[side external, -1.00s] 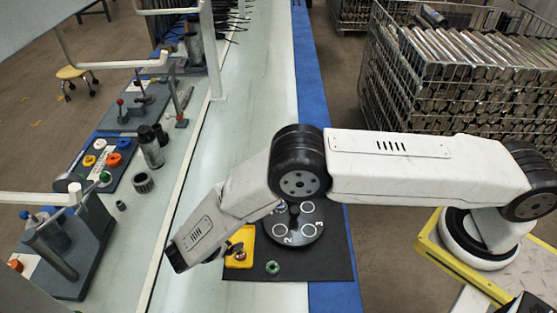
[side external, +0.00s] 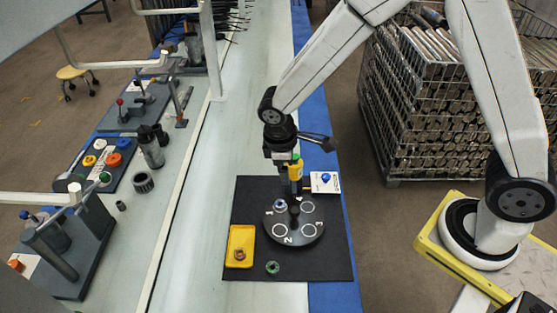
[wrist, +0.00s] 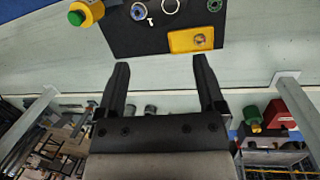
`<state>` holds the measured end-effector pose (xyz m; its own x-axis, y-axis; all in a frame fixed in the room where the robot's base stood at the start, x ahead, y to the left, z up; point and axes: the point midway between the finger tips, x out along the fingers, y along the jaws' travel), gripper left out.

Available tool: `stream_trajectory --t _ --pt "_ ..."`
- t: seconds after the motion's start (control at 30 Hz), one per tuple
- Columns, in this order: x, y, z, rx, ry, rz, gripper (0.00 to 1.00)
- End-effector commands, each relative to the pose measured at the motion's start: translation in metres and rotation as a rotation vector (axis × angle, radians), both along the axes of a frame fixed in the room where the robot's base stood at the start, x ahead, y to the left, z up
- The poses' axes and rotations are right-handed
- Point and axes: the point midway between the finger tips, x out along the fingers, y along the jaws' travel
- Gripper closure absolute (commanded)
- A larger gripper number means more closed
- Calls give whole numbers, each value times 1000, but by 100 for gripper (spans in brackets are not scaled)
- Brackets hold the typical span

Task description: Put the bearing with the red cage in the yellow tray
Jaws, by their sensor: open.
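The yellow tray (side external: 233,236) lies flat at the mat's left front. A small bearing with a reddish cage (side external: 239,254) sits inside it. In the wrist view the tray (wrist: 181,43) and the bearing (wrist: 200,41) show beyond my right finger. My gripper (wrist: 160,62) is open, with nothing between its fingers. In the side view it is above the back of the mat, well behind the tray and clear of it; its fingers are hard to make out there.
A black turntable (side external: 296,238) with numbered places holds a bluish bearing (side external: 281,205) at place 1. A green bearing (side external: 273,267) lies on the black mat (side external: 325,262). A blue bearing (side external: 326,177) is on a white card. A yellow bottle with a green cap (side external: 296,170) stands close to my gripper.

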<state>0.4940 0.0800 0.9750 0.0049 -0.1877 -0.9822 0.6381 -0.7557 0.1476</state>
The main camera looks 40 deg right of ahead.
Motion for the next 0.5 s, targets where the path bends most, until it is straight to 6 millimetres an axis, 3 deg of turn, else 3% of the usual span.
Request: stream_trajectory --t 0.2,0.5 --pt "-33 -34 30 107 -95 -238 12" --pt "-81 -69 54 221 -225 -540 12"
